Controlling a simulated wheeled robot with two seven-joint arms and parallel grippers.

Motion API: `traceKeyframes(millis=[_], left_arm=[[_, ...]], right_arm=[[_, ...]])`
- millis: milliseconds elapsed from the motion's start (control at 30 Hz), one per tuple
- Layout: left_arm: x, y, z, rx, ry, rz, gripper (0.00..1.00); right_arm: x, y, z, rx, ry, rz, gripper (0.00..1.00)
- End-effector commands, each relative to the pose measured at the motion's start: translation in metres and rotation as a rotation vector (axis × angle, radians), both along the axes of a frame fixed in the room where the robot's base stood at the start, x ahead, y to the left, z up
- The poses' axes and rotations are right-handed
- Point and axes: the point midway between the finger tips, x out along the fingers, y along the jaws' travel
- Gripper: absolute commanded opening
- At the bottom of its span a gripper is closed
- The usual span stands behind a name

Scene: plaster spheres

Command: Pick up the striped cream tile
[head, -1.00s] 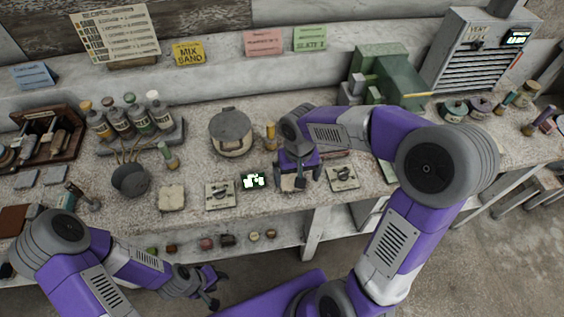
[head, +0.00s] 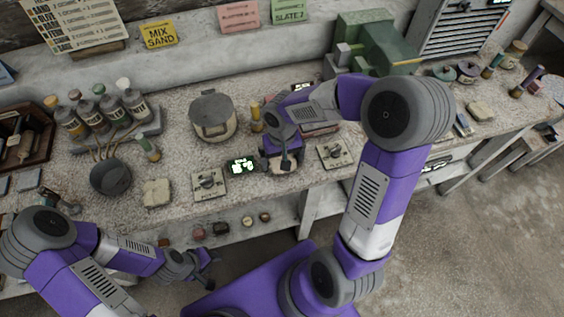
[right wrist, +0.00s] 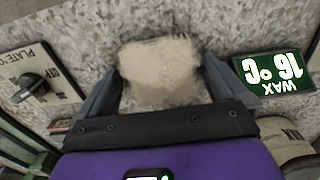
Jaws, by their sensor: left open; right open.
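A rough-edged cream tile (right wrist: 160,70) lies on the speckled bench, between the fingers of my right gripper (right wrist: 162,72) in the right wrist view. I cannot make out stripes on it. The fingers are open, one on each side; contact is unclear. In the head view, my right gripper (head: 284,158) is over this tile (head: 285,169) and hides most of it. Two other pale tiles lie on the bench, one at left (head: 157,193) and one at far right (head: 480,111); no clear stripes show. My left gripper (head: 204,271) is open and empty in front of the bench.
A green-lit display (head: 242,166) and two switch plates, left (head: 208,184) and right (head: 335,154), flank the right gripper. A lidded pot (head: 212,117) stands behind. A dark bowl (head: 110,177) and bottles (head: 102,112) are at left.

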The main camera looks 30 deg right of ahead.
Motion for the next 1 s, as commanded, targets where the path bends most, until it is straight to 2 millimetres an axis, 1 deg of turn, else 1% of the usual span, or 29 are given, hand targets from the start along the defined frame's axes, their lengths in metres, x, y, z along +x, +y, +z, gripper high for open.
traceKeyframes(millis=[100,267,500,533,733,800,867,1000], left_arm=[[0.0,0.0,0.001,0.0,0.0,0.0,0.43],[0.0,0.0,0.001,0.0,0.0,0.0,0.43],[0.0,0.0,0.001,0.0,0.0,0.0,0.43],[0.0,0.0,0.001,0.0,0.0,0.0,0.43],[0.0,0.0,0.001,0.0,0.0,0.0,0.43],[0.0,0.0,0.003,0.0,0.0,0.0,0.43],[0.0,0.0,0.005,0.0,0.0,0.0,0.43],[0.0,0.0,0.015,0.0,0.0,0.0,0.43]], right_arm=[[0.0,0.0,0.001,0.0,-0.001,0.0,1.0],[0.0,0.0,0.001,0.0,-0.001,0.0,0.76],[0.0,0.0,0.001,0.0,-0.001,0.0,0.39],[0.0,0.0,0.001,0.0,-0.001,0.0,0.35],[0.001,0.0,0.002,0.0,-0.002,0.0,0.35],[0.001,0.0,0.006,-0.001,-0.003,0.0,0.35],[0.001,0.0,0.013,-0.002,-0.004,0.001,0.35],[0.002,0.0,0.04,-0.001,-0.008,0.0,0.35]])
